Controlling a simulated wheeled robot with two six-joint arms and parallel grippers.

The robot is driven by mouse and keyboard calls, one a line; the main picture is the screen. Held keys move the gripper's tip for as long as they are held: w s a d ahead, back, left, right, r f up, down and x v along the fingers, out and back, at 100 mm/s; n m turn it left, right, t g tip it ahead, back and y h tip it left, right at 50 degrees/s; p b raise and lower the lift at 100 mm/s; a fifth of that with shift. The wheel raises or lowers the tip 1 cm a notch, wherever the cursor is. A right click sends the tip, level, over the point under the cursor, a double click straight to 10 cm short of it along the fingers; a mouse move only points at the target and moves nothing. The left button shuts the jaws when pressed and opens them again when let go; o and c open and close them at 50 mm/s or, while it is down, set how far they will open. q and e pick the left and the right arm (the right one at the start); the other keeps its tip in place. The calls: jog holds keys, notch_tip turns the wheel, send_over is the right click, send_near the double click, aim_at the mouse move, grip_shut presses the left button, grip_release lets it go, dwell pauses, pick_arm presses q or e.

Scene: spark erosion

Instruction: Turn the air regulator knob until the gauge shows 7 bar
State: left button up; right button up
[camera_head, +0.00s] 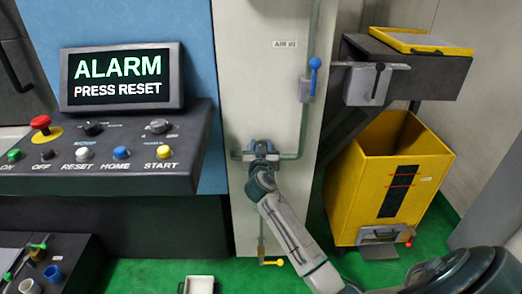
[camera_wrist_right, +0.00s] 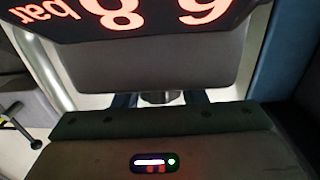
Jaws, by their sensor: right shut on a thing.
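In the head view my right gripper (camera_head: 262,150) is at the air regulator on the pale cabinet panel. In the right wrist view the right gripper's two fingers (camera_wrist_right: 159,98) close on the dark regulator knob (camera_wrist_right: 160,98), which shows in part between them. The gauge display (camera_wrist_right: 130,14) has glowing red digits, upside down and cut by the top edge. They look like 6 and 8, followed by "bar", but I cannot be sure. In the head view the display is too small to read. My left gripper is in neither view.
A control panel (camera_head: 110,183) with several buttons and an alarm screen (camera_head: 122,76) stands at the left. A blue-handled valve (camera_head: 315,64) sits on the pipe above the regulator. A yellow bin (camera_head: 348,185) stands at the right, close to my right arm.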

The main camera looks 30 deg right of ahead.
jog(key=o, duration=1)
jog(key=shift+s+a+f, duration=0.1)
jog(key=shift+s+a, duration=0.2)
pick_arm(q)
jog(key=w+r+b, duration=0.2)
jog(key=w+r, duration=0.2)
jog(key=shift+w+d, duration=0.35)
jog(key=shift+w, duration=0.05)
pick_arm(e)
jog(key=v, duration=1)
